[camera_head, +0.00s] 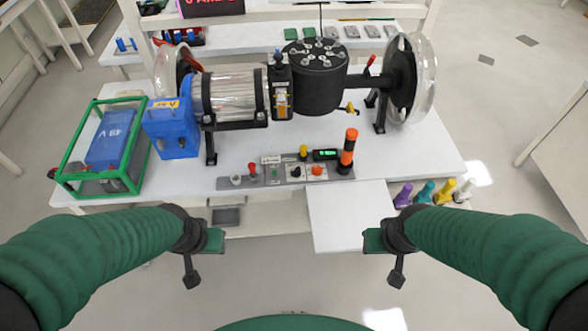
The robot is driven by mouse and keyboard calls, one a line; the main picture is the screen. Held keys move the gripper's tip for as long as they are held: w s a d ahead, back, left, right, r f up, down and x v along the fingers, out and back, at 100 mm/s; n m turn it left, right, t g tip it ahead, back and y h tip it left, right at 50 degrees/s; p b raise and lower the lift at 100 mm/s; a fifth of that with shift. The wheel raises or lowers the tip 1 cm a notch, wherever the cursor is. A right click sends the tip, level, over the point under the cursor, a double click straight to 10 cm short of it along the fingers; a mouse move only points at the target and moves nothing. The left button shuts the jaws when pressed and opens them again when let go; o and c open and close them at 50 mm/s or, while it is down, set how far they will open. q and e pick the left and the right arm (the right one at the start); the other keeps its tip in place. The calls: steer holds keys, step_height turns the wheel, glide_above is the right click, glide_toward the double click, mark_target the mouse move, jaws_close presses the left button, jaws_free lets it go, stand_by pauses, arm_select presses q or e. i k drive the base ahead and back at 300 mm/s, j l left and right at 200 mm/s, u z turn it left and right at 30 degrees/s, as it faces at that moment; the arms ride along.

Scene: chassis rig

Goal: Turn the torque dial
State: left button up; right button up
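A grey control panel (262,180) lies along the front edge of the white table. On it, a small black knob (296,172) sits on a white square plate; it looks like the torque dial, but its marks are too small to read. An orange knob (317,171) on a similar plate is to its right. My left gripper (203,252) is in front of the table edge, left of and nearer than the panel. My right gripper (385,253) is nearer and to the right, by the white pull-out shelf. Both are apart from the panel, with no held object visible; their finger gaps are unclear.
A motor rig (232,94) with a black drum (315,80) stands behind the panel. An orange-black post (348,150) rises at the panel's right end. A green-framed box (103,150) is at left. The white shelf (348,216) juts out in front.

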mark_target(316, 170)
steer(key=i+j, duration=0.2)
steer(key=j, duration=0.2)
steer(key=i+j, duration=0.2)
steer(key=j, duration=0.15)
steer(key=i+j, duration=0.2)
steer(key=j, duration=0.2)
